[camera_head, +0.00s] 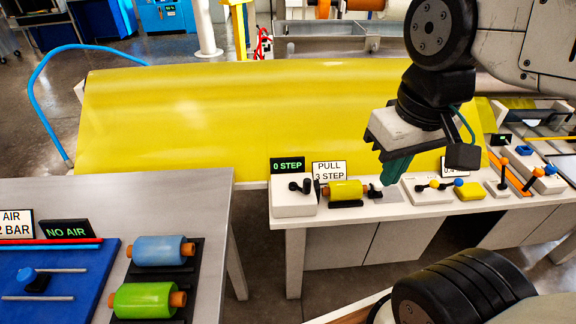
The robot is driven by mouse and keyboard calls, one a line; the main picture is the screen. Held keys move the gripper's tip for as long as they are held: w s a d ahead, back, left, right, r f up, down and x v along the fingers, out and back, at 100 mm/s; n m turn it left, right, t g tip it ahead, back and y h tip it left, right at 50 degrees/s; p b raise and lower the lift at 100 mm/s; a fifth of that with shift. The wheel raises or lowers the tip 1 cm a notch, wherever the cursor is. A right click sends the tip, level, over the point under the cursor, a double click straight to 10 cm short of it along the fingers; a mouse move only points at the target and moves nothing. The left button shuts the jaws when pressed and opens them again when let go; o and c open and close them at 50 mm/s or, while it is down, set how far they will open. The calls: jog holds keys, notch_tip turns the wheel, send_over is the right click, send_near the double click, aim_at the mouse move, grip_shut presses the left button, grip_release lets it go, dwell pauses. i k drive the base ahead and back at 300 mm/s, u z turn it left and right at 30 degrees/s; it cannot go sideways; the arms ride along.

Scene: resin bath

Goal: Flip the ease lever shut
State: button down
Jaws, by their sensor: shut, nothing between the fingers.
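My gripper (391,180) has teal fingers, is shut and empty, and points down above the white bench, right of the yellow roll. No lever has a readable "ease" label. A white block with a black handle (302,186) stands at the left end. The fingers look close to a small grey plate (388,194); contact cannot be told.
A yellow sheet (250,115) stands behind the white bench (345,213). Signs read "0 STEP" (287,165) and "PULL 3 STEP" (328,171); another is partly hidden by my gripper. A yellow roll (345,190) sits on the bench. A grey table (190,185) holds blue and green rolls.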

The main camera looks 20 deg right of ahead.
aim_at(458, 182)
jog(key=z, duration=2.35)
jog(key=k, duration=0.75)
jog(key=u, duration=1.15)
jog(key=i, duration=0.5)
jog(key=u, duration=0.05)
